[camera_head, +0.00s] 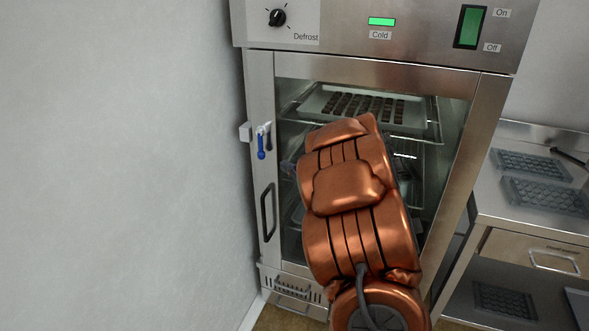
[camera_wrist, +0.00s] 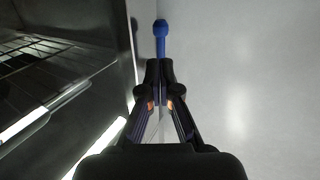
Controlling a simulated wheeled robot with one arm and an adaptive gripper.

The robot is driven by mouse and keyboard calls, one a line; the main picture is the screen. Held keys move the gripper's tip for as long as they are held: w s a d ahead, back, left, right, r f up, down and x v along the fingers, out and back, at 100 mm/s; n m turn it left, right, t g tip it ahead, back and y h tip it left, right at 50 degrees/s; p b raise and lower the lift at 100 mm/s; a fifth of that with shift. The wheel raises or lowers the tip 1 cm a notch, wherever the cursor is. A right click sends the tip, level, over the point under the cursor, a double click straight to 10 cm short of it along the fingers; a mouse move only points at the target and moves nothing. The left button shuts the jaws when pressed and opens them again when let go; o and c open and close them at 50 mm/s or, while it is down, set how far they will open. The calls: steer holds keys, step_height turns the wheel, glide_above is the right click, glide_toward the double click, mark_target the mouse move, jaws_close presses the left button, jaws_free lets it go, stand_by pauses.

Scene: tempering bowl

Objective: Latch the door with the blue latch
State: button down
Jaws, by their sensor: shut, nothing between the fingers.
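The blue latch (camera_head: 261,142) is on the left side of the cabinet door's frame, and its blue lever hangs down from a pale mount. The door (camera_head: 262,180) looks closed against the cabinet, with a dark handle (camera_head: 268,212) below the latch. In the wrist view the blue latch (camera_wrist: 161,38) stands just beyond the fingertips. My gripper (camera_wrist: 159,72) is shut and empty, its tips in line with the latch. Whether they touch it I cannot tell. In the head view my copper arm hides most of the gripper and part of the glass.
A pale catch block (camera_head: 244,132) sits on the cabinet's left edge, close to the grey wall (camera_head: 120,160). Wire shelves with a tray of chocolates (camera_head: 360,105) show behind the glass. A steel counter with moulds (camera_head: 545,195) stands at the right.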

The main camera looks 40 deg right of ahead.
mark_target(264, 155)
steer(key=w, duration=0.2)
steer(key=w+p, duration=0.1)
steer(key=w, duration=0.4)
steer(key=shift+w+a+f+p, duration=0.1)
steer(key=shift+w+a+p, duration=0.15)
steer(key=shift+a+p, duration=0.1)
steer(key=shift+w+f, duration=0.15)
steer(key=shift+w, duration=0.55)
steer(key=shift+f, duration=0.15)
